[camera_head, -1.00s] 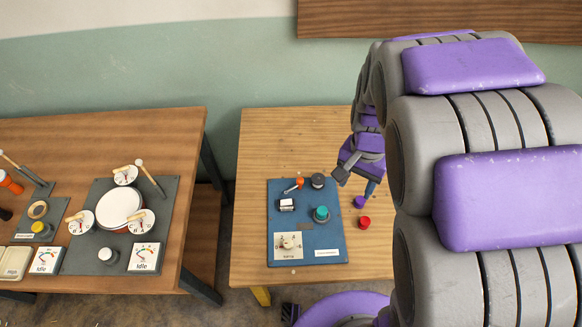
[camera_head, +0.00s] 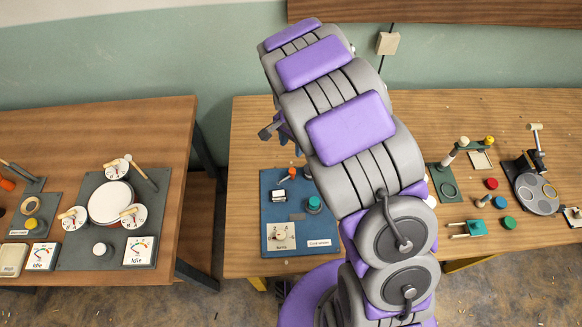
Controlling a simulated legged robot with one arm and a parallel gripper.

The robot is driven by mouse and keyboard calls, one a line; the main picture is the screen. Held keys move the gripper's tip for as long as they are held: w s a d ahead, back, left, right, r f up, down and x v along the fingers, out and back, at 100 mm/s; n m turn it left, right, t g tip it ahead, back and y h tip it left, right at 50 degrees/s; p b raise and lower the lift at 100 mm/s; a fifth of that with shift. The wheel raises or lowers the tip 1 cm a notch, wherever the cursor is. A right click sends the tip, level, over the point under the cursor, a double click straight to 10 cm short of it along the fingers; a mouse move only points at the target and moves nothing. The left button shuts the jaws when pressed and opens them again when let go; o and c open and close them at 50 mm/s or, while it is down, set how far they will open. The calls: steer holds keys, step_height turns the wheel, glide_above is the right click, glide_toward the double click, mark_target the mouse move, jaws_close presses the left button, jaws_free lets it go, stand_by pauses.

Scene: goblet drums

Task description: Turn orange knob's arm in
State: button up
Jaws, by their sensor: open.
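The blue panel (camera_head: 270,215) lies on the middle table, partly covered by my arm. In the earlier view an orange knob with a short arm shows near its top edge. My gripper (camera_head: 273,131) is beyond the panel's top edge, mostly hidden behind my arm. A grey finger sticks out to the left. The gripper is open, and I see nothing held in it.
A left table holds a drum (camera_head: 110,203) with several gauges. Several coloured parts and a grey round fixture (camera_head: 536,194) lie to the right.

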mark_target(292, 170)
step_height(292, 170, down, 14)
steer(key=shift+f+b, duration=0.15)
steer(key=shift+b, duration=0.65)
steer(key=shift+d, duration=0.1)
jaws_close()
